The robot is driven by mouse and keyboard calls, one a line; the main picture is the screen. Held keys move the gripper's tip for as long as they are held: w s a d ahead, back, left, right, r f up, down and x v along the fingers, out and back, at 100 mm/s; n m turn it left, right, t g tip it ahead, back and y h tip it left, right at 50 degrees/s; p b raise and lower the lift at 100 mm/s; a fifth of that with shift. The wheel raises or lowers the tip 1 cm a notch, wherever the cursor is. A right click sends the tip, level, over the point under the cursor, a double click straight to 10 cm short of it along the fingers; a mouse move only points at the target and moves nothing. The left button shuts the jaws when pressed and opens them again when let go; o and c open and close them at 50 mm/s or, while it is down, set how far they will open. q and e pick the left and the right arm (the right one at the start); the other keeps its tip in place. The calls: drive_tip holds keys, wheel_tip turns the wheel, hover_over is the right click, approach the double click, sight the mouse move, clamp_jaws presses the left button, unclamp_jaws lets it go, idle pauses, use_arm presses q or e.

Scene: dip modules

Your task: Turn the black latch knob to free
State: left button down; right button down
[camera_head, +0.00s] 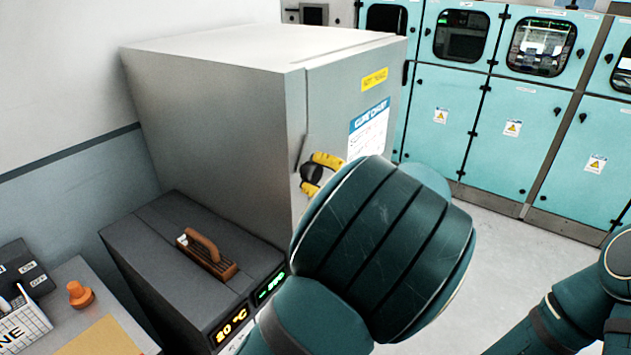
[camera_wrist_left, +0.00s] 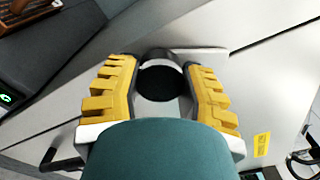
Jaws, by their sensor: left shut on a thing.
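The black latch knob (camera_head: 311,174) is on the front of the large grey cabinet (camera_head: 215,120), near its left edge. In the left wrist view the round black knob (camera_wrist_left: 162,82) is between the two yellow fingers of my left gripper (camera_wrist_left: 162,70). In the head view my left gripper (camera_head: 318,174) is shut on the knob, one finger above it and one below. My teal left wrist hides the lower part of the cabinet door. My right gripper is out of view; only part of my right arm shows at the lower right.
An orange knob-like object (camera_head: 80,293) sits on a bench at the lower left. Teal lockers (camera_head: 480,130) line the back, with open floor before them.

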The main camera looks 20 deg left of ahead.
use_arm(q)
drive_tip(key=shift+f+n+b, duration=0.2)
drive_tip(key=shift+n+b, duration=0.4)
drive_tip(key=shift+n, duration=0.2)
drive_tip(key=shift+r+n+b, duration=0.15)
drive_tip(key=shift+n+b, duration=1.2)
drive_tip(key=shift+n, duration=0.45)
drive_tip(key=shift+c, duration=2.2)
unclamp_jaws()
drive_tip(key=v, duration=1.2)
